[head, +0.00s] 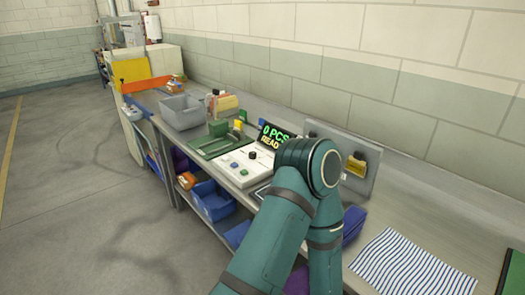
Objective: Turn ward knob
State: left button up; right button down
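A grey upright panel (340,158) stands at the back of the bench against the wall. A yellow part with a dark top (357,164) sits on its face, and I cannot tell whether this is the ward knob. A white control box (241,166) lies left of my arm, with a small black knob (252,155) and several buttons on top. A teal arm of mine comes up from the bottom and its bent joint covers part of the panel and bench. Neither gripper shows; any gripper on this arm is hidden behind it.
A black display (275,136) reading "0 PCS READ" stands behind the box. Left are a green tray (216,145), grey bin (182,112) and orange barrier (146,84). A striped cloth (405,268) lies at right. Blue bins (213,202) sit below.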

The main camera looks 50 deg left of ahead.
aim_at(252, 155)
jog(key=j+z, duration=0.15)
jog(key=j, duration=0.3)
jog(key=k+j+z, duration=0.15)
jog(key=j, duration=0.35)
jog(key=k+j, duration=0.1)
jog(key=j, duration=0.35)
jog(key=j+z, duration=0.15)
jog(key=j, duration=0.35)
jog(key=k, duration=0.05)
